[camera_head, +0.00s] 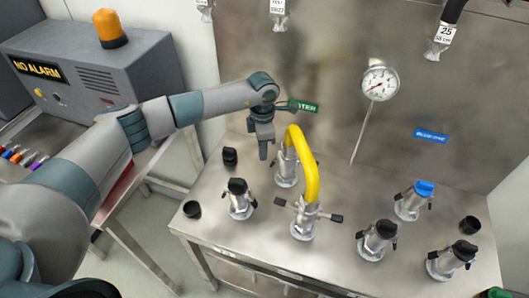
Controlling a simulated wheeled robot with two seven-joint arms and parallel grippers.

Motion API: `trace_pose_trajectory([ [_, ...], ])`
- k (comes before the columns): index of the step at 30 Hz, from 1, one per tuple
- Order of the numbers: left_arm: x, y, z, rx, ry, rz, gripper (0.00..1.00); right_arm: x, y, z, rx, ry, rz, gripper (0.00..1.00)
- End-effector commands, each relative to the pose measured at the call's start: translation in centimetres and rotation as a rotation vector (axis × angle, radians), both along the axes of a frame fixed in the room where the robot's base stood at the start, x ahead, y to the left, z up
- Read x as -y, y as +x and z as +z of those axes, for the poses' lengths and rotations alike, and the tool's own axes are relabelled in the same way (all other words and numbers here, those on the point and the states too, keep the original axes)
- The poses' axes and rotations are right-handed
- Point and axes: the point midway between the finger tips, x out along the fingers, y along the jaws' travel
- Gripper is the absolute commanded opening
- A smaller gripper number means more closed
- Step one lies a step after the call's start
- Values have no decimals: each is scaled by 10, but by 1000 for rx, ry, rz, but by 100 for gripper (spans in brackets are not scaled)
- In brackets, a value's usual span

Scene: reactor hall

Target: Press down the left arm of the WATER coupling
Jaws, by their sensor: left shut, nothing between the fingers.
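The green WATER label (304,107) is on the back panel, its left part hidden by my left gripper. Below it stands a metal coupling (287,174) with one end of the yellow hose (311,172) on it. The hose arches to a second coupling (303,229) in front, whose two side arms stick out left and right. My left gripper (263,156) is shut and empty, pointing down just left of the rear coupling. It hides that coupling's left side, so I cannot tell where its left arm is or whether I touch it. My right gripper is not in view.
Black-capped couplings stand at front left (240,203) and right (377,240), (445,262). A blue-capped coupling (414,200) is at the right. Loose black caps (192,209) lie on the steel table. A gauge (380,83) with a thin stem is behind. A grey alarm console (100,75) is at left.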

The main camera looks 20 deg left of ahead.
Motion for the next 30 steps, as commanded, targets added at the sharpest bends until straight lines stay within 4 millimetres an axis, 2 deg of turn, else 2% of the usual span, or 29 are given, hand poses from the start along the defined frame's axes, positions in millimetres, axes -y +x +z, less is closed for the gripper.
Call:
trace_pose_trajectory([
  [11,0,0,4,0,0,0,0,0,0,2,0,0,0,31],
  [30,0,0,59,0,0,0,0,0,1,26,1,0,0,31],
])
